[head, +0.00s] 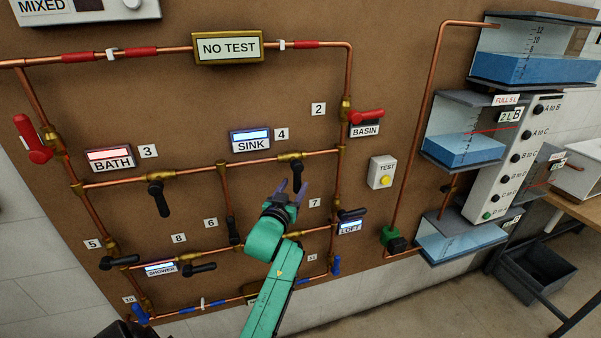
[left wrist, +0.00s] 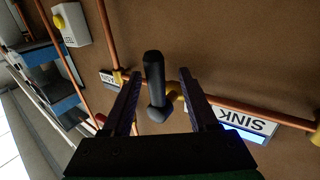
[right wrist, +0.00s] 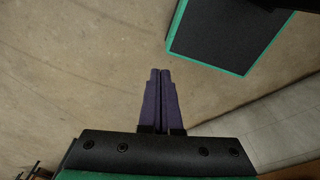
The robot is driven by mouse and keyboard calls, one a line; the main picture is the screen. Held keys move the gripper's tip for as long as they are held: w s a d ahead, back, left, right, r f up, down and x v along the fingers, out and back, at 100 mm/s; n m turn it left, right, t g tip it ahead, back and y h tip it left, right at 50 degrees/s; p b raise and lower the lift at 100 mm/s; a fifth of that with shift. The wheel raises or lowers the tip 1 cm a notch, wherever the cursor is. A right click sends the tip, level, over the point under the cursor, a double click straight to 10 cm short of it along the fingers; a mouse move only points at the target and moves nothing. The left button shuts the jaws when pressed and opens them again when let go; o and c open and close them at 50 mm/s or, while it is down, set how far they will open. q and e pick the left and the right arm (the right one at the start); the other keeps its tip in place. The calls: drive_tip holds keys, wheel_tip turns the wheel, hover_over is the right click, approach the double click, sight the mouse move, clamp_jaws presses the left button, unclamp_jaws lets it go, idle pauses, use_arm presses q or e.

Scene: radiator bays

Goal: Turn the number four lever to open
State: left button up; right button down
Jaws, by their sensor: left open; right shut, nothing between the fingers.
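The number four lever (head: 297,173) is black and sits on a brass valve on the copper pipe, right of the SINK display (head: 250,141) and below the number 4 tag (head: 281,134). It hangs down, across the pipe. My left gripper (head: 291,190) is at the lever, with its fingers on either side. In the left wrist view the lever (left wrist: 154,82) stands between the open fingers of that gripper (left wrist: 161,90), with gaps on both sides. My right gripper (right wrist: 160,75) is shut and empty, away from the panel, over a plain beige surface.
Other black levers are near, at number 3 (head: 156,195) and number 6 (head: 231,228). A red lever (head: 366,117) is at number 2, above the BASIN label. A TEST box (head: 382,172) with a yellow button is to the right. Water tanks (head: 465,148) stand further right.

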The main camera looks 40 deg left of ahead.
sight(300, 177)
use_arm(q)
drive_tip(key=x, duration=0.3)
drive_tip(key=p+x, duration=0.1)
drive_tip(key=x, duration=0.1)
drive_tip(key=shift+w+d, duration=0.2)
drive_tip(key=shift+w, duration=0.1)
drive_tip(key=shift+c, duration=0.2)
use_arm(e)
drive_tip(key=shift+d+r, duration=0.8)
drive_tip(key=shift+d, duration=0.15)
use_arm(q)
drive_tip(key=shift+d+r, duration=0.1)
clamp_jaws()
use_arm(e)
drive_tip(key=shift+a, duration=0.45)
drive_tip(key=shift+d+f, duration=0.1)
drive_tip(key=shift+d, duration=0.25)
